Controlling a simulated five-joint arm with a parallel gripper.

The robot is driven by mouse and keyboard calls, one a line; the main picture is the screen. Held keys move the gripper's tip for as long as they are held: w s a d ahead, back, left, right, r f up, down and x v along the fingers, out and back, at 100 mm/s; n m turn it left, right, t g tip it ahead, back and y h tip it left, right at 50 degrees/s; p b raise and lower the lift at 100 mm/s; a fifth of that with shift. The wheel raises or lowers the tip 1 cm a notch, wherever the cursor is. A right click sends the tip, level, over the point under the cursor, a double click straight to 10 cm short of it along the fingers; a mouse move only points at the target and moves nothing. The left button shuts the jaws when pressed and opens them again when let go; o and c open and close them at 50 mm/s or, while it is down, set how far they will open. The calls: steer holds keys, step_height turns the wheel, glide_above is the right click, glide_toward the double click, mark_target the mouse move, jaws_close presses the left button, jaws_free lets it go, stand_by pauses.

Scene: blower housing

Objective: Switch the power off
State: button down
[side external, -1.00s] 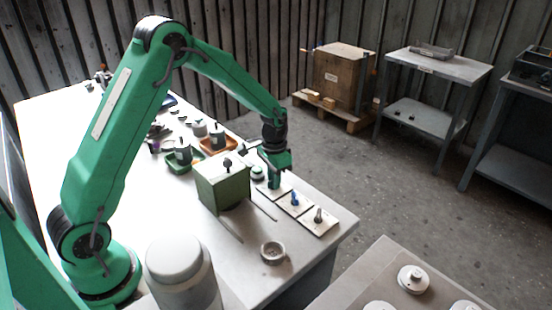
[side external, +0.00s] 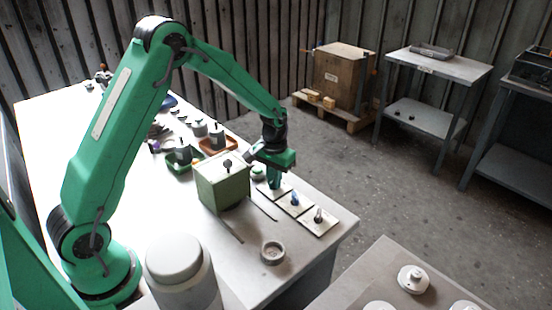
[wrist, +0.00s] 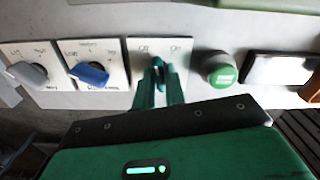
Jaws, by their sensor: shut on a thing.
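The power switch (wrist: 181,64) is a pale plate marked Off on the left and On on the right in the wrist view. My gripper (wrist: 159,72) is shut on its small handle, and the green fingers hide most of it, so I cannot tell exactly which way the handle points. In the side view my gripper (side external: 275,185) reaches down onto the farthest of three plates at the bench's right edge.
Beside the switch are a blue knob (wrist: 88,74), a grey knob (wrist: 28,74) and a green button (wrist: 219,70). A green box (side external: 222,185) stands close to my gripper on the bench. A small round cup (side external: 273,252) sits nearer the front.

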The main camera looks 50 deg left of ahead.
stand_by(0.3)
steer(key=shift+r+n, duration=0.1)
steer(key=shift+n, duration=2.1)
steer(key=c, duration=1.6)
jaws_free()
steer(key=shift+o, duration=0.2)
steer(key=shift+r, duration=0.1)
steer(key=shift+r, duration=2.85)
steer(key=shift+r, duration=0.1)
